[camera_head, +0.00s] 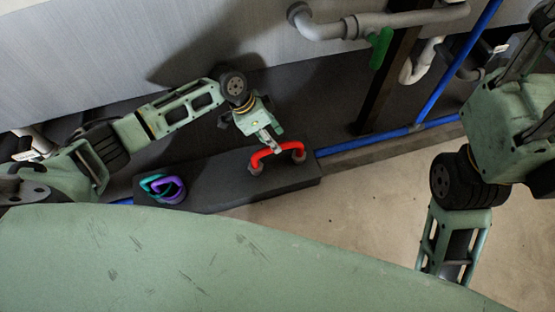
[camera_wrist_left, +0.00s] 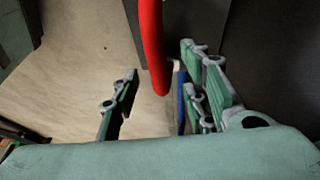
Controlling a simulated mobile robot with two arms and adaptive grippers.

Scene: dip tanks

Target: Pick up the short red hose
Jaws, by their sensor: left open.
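The short red hose (camera_head: 276,150) arches between two grey fittings on top of a dark box (camera_head: 220,190) in the head view. My left gripper (camera_head: 270,138) is at the hose from above, close to its left part. In the left wrist view the red hose (camera_wrist_left: 151,45) runs down from the top edge, between the two open fingers of my left gripper (camera_wrist_left: 160,98). Whether the fingers touch the hose I cannot tell. My right arm shows at the right of the head view, but its gripper is out of view.
Purple and teal rings (camera_head: 163,188) lie on the left end of the dark box. A blue pipe (camera_head: 370,140) runs right from the box. Grey pipes (camera_head: 380,20) and a green-handled valve (camera_head: 381,47) are at the back. The beige floor (camera_head: 350,215) in front is clear.

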